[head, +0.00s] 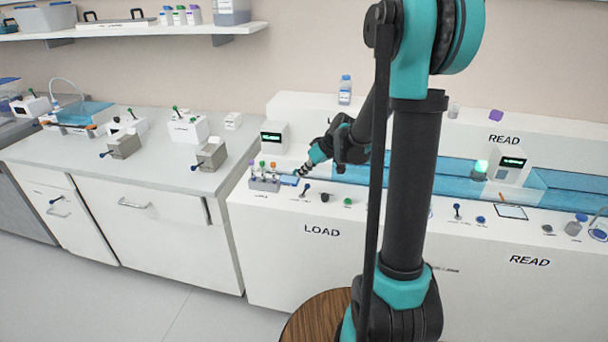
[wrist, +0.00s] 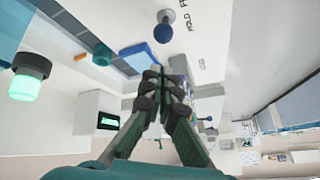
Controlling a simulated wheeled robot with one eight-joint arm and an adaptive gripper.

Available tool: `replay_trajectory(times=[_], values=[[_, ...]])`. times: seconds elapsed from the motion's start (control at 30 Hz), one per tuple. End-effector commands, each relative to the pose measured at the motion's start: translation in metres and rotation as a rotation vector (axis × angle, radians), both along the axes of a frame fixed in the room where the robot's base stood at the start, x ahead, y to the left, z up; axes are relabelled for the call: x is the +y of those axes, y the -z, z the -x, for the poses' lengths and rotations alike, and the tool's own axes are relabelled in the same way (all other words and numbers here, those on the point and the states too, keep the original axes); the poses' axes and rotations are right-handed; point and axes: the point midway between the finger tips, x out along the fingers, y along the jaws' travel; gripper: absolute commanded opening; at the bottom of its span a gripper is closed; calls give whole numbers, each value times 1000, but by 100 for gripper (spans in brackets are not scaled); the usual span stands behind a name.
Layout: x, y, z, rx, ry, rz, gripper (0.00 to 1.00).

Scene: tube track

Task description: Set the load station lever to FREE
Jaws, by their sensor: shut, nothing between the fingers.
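The LOAD station lever (head: 305,188) is a small stalk with a dark blue ball knob on the white LOAD counter. A blue-knobbed lever (wrist: 163,32) on a round grey base shows near the top of the wrist view, beside printed letters that include HOLD. Its setting cannot be read for certain. My gripper (head: 299,172) is above and slightly left of the LOAD lever in the head view. In the wrist view my gripper (wrist: 159,76) has its fingertips together and empty, with a visible gap between them and the blue knob.
A rack of capped tubes (head: 264,184) stands just left of my gripper. A black knob (head: 325,197) and a green button (head: 347,202) are right of the lever. A display box (head: 273,137) stands behind. A green lamp (wrist: 25,85) is at the wrist view's left.

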Motion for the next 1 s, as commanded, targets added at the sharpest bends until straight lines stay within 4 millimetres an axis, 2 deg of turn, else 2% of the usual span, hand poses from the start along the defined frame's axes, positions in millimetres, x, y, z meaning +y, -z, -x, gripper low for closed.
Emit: replay_trajectory(times=[0.2, 0.4, 0.6, 0.8, 1.0], values=[[16, -17, -23, 0, 2, 0, 0], [-15, -46, -3, 1, 6, 0, 0], [-36, -68, 11, 0, 5, -1, 0], [-46, -79, 18, 1, 4, 0, 0], [-48, -81, 18, 0, 2, 0, 0]])
